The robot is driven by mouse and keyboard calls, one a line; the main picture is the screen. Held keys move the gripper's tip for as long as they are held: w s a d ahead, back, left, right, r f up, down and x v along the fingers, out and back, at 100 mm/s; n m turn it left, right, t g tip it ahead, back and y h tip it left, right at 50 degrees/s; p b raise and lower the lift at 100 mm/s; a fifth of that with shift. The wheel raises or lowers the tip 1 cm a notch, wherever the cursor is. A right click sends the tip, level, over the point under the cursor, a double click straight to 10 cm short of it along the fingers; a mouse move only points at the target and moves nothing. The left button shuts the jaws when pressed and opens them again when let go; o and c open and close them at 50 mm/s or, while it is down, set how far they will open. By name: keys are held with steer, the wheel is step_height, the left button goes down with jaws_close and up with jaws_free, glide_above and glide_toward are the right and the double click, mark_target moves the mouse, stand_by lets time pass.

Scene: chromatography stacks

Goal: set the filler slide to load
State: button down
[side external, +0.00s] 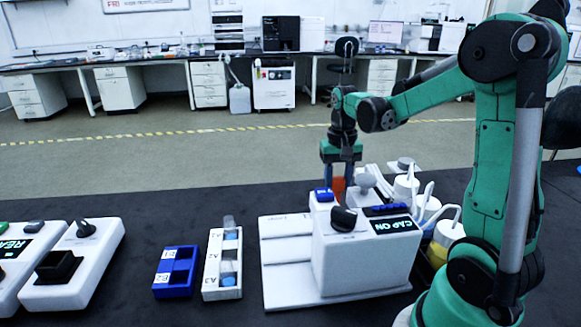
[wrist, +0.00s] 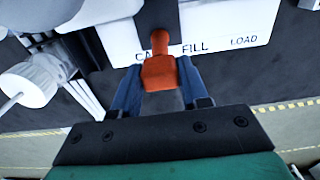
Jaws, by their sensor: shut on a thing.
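The filler slide's orange handle (wrist: 159,72) sits between my fingers in the wrist view, and my gripper (wrist: 156,88) is shut on it. The handle stands in front of the white label strip (wrist: 218,35), which reads CAP, FILL and LOAD from left to right. It covers the end of CAP, left of FILL and well away from LOAD. In the side view my gripper (side external: 340,178) points down behind the white filler station (side external: 365,250), with the orange handle (side external: 338,187) partly showing. The station's display (side external: 395,226) reads CAP ON.
A black knob (side external: 343,218) is on the station's front. White bottles with spouts (side external: 428,207) stand close on its right. A blue rack (side external: 175,272) and a white vial rack (side external: 222,264) are to the left, with white modules (side external: 75,265) beyond them.

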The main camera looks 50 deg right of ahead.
steer(key=w+a, duration=0.9)
steer(key=shift+a, duration=0.2)
steer(key=shift+w, duration=0.15)
steer(key=shift+c, duration=2.2)
jaws_free()
steer(key=shift+d, duration=0.1)
step_height(320, 180, up, 6)
steer(key=shift+f, duration=0.15)
